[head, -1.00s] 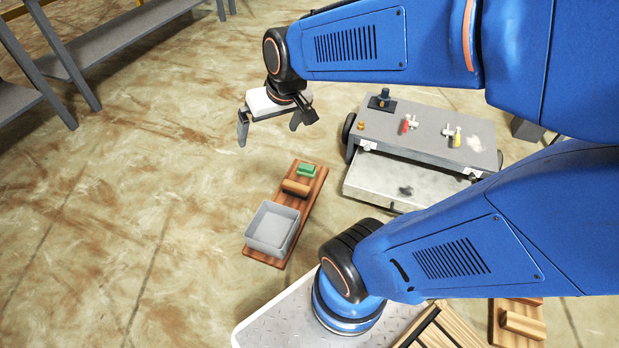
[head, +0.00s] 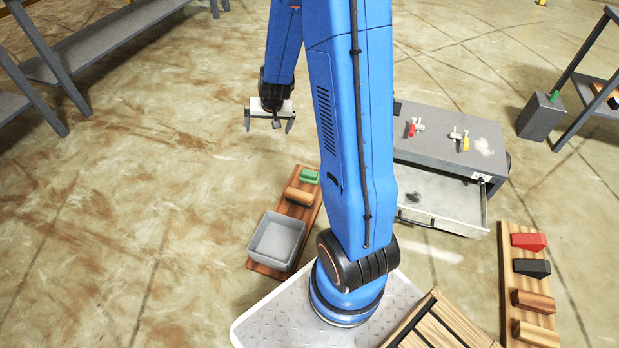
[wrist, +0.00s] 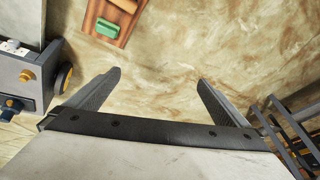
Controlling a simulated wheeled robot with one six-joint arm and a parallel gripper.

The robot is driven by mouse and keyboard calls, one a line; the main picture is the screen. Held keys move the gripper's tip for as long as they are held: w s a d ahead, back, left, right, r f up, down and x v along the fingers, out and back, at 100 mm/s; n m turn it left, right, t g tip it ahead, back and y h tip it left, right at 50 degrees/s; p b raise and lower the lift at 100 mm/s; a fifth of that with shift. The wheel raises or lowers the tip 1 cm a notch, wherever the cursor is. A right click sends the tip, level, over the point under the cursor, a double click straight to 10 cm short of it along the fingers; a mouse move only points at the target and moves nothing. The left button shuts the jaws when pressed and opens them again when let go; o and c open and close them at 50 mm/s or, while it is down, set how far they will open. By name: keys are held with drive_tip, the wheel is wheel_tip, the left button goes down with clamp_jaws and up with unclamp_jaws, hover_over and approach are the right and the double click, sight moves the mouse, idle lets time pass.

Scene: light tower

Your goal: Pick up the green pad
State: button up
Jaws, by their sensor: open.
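The green pad (head: 309,176) sits at the far end of a brown wooden board (head: 262,268), beyond a wooden block and a grey bin. In the wrist view the green pad (wrist: 107,28) shows at the top, left of centre, ahead of the fingers. My gripper (head: 269,130) is open and empty above the floor, to the left of and beyond the pad in the head view. In the wrist view its two fingers (wrist: 158,85) are wide apart with bare floor between them. The gripper does not touch the pad.
A grey open bin (head: 276,240) and a wooden block (head: 299,196) share the board. A grey cart (head: 455,145) with an open drawer (head: 440,200) stands to the right. A second board (head: 508,290) with several blocks lies at lower right.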

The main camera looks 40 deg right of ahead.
drive_tip(key=w+d+f+m+g+h, duration=0.1)
drive_tip(key=d+f, duration=0.3)
drive_tip(key=f, duration=0.3)
drive_tip(key=d+f+m+h, duration=0.1)
drive_tip(key=d+f, duration=0.3)
drive_tip(key=f, duration=0.3)
drive_tip(key=m+g+h, duration=0.1)
drive_tip(key=m, duration=0.1)
approach(309, 173)
drive_tip(key=x, duration=0.5)
drive_tip(key=shift+s+f, duration=0.2)
drive_tip(key=shift+s, duration=0.05)
drive_tip(key=shift+x, duration=3.15)
drive_tip(key=shift+w, duration=0.15)
drive_tip(key=shift+c, duration=0.3)
drive_tip(key=c, duration=1.1)
drive_tip(key=shift+r, duration=0.15)
drive_tip(key=shift+c, duration=0.2)
wheel_tip(309, 173, up, 10)
drive_tip(key=shift+f, duration=0.1)
